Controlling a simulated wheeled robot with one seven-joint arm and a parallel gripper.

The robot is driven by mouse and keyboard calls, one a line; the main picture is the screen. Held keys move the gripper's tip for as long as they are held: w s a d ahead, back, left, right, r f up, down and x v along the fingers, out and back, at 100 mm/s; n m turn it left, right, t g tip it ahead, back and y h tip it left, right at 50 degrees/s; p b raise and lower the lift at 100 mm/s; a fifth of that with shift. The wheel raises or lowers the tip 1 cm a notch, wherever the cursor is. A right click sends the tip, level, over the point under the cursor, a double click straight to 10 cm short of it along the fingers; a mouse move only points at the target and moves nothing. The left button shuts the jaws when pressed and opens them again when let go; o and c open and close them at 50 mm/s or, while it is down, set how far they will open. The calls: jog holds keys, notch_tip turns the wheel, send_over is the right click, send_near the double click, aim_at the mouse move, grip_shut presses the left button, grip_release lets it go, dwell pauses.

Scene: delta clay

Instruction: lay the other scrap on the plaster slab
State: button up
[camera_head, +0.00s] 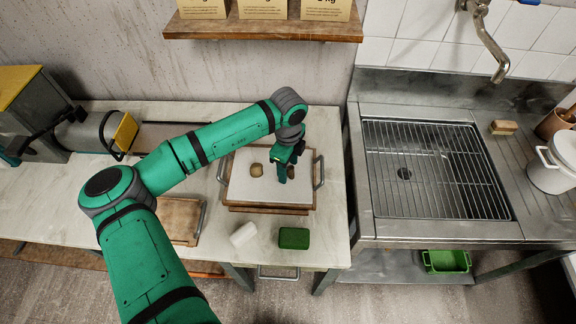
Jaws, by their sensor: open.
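The plaster slab (247,193) is a pale, flat block on a wooden board with metal handles, near the right end of the bench. A small tan-brown scrap (257,169) lies on the slab, left of its middle. My gripper (282,174) points down over the right half of the slab, to the right of this scrap, and is open. A brownish patch shows just behind my gripper; I cannot tell whether it is another scrap. My gripper and wrist hide part of the slab's far side.
A white block (243,234) and a green block (293,238) sit near the bench's front edge. A wooden tray (181,220) lies left of the slab. A sink with a wire rack (435,170) is at right. A shelf (262,28) hangs above the bench.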

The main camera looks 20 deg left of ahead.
aim_at(288, 168)
notch_tip(288, 168, up, 12)
jog(key=shift+r, duration=0.2)
dwell(0.4)
dwell(0.4)
